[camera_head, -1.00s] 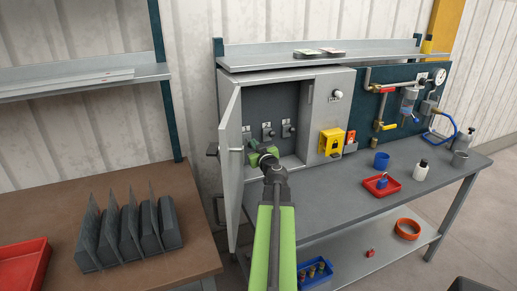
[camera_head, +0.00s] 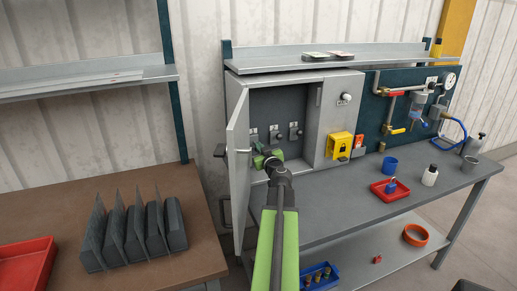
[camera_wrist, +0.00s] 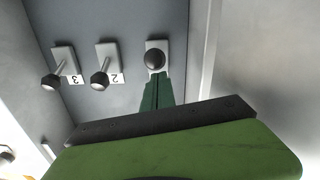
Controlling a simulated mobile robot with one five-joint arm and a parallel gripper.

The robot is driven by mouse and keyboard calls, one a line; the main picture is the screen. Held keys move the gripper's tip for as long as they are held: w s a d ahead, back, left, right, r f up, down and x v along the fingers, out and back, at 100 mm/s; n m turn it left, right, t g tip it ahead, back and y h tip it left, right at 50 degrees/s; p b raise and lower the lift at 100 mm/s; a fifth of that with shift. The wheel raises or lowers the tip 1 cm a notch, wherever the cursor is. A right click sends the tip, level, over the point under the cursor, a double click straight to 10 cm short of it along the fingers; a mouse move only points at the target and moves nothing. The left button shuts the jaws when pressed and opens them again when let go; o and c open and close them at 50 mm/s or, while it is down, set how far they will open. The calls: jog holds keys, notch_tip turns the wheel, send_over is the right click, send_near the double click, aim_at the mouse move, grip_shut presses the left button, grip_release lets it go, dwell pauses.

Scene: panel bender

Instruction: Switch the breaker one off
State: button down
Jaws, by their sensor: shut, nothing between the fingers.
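The open grey cabinet (camera_head: 334,110) holds a row of three breakers on a dark back panel. Breaker one (camera_head: 254,137) is leftmost in the head view, partly behind my gripper (camera_head: 261,157). In the wrist view the row runs the other way, and breaker one (camera_wrist: 155,58) is rightmost, its round black knob facing the camera and hiding its handle. My gripper (camera_wrist: 156,88) is shut and empty, its green fingertips just below that knob; I cannot tell whether they touch. Breaker two (camera_wrist: 102,76) and breaker three (camera_wrist: 58,72) have levers slanting down in this view.
The cabinet door (camera_head: 238,165) stands open, close to the left of my arm. A yellow box (camera_head: 340,146) is on the cabinet's right front. The bench (camera_head: 330,210) carries a red tray (camera_head: 384,195), a blue cup (camera_head: 390,165) and a white bottle (camera_head: 430,176).

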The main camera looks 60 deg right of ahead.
jog(key=shift+s+a+f+b, duration=0.15)
jog(key=shift+f+b, duration=1.75)
